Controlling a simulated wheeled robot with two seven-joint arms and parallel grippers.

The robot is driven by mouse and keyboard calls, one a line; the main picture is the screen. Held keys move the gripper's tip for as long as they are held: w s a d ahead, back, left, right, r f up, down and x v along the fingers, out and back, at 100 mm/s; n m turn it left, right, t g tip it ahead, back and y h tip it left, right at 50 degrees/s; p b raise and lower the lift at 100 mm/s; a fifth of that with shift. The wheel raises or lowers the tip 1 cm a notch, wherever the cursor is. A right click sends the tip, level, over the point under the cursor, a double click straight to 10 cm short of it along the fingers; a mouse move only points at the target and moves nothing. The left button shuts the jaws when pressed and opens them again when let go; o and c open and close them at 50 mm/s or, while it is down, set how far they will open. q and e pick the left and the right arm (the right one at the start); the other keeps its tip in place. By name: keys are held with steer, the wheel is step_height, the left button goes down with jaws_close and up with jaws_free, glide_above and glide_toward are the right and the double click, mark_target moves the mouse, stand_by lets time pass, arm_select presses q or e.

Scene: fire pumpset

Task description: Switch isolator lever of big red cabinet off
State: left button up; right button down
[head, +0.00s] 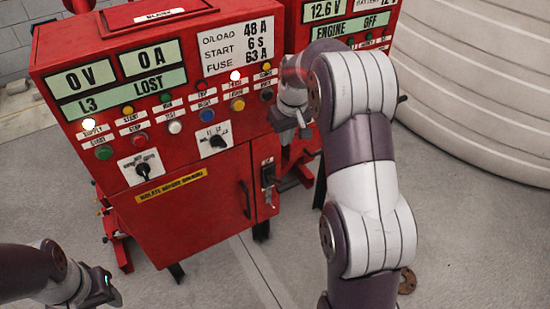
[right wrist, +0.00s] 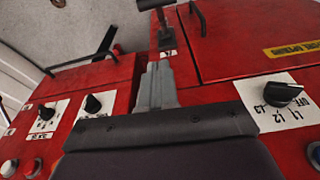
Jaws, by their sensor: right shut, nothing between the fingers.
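The big red cabinet (head: 190,215) stands at the left centre of the head view. Its isolator lever (head: 268,174) has a black handle on a grey plate, low on the right of the front. The lever (right wrist: 163,22) also shows at the top of the right wrist view, where the cabinet appears upside down. My right gripper (head: 303,130) is by the cabinet's upper right edge, above the lever. Its fingers (right wrist: 157,80) are together, empty and apart from the lever. My left gripper (head: 112,296) is low at the left, away from the cabinet; its jaw gap is unclear.
A second red cabinet (head: 345,30) stands behind my right arm. The big cabinet's front has a selector knob (head: 217,141), another rotary knob (head: 143,170) and a door handle (head: 245,200) near the lever. A white ribbed tank (head: 480,100) fills the right. Grey floor lies in front.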

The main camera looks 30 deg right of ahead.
steer(key=p, duration=0.2)
glide_above(281, 183)
steer(key=shift+n, duration=0.3)
steer(key=f, duration=0.9)
steer(key=shift+d, duration=0.35)
steer(key=f, duration=0.1)
steer(key=s+f, duration=0.1)
steer(key=f, duration=0.1)
steer(key=shift+s+p, duration=0.3)
steer(key=shift+p, duration=0.05)
steer(key=shift+s+f, duration=0.3)
steer(key=shift+f, duration=0.05)
arm_select(q)
steer(key=r, duration=0.3)
steer(key=shift+s, duration=0.35)
arm_select(e)
steer(key=shift+w+f, duration=0.1)
arm_select(q)
steer(key=shift+f, duration=0.15)
